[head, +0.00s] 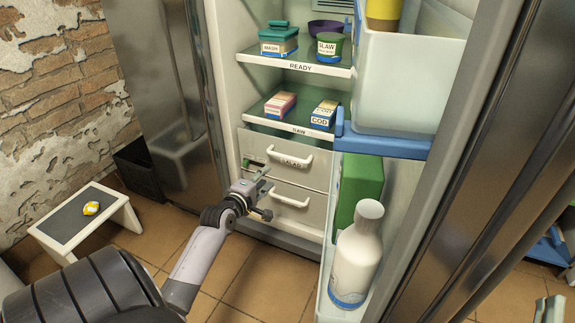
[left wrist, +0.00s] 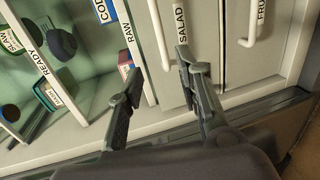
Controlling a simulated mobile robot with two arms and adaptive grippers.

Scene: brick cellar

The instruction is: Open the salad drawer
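The salad drawer (head: 318,176) is the upper of two pale drawers low in the open fridge, and it looks shut. Its white bar handle (head: 292,157) also shows in the left wrist view (left wrist: 157,32), beside the word SALAD. My left gripper (head: 260,172) is in front of the drawer's left part, near the handle's left end. In the left wrist view its two fingers (left wrist: 160,68) are apart, with the handle's near end in line with the gap. I cannot tell if they touch it. A pale green shape at the head view's lower right may be my right gripper; its state is unclear.
The fruit drawer (head: 312,208) is below. The open door with a white bottle (head: 357,255) and a green carton (head: 358,188) stands close on the right. Shelves (head: 318,131) with boxes are above. A low stool (head: 62,221) stands left; the floor between is clear.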

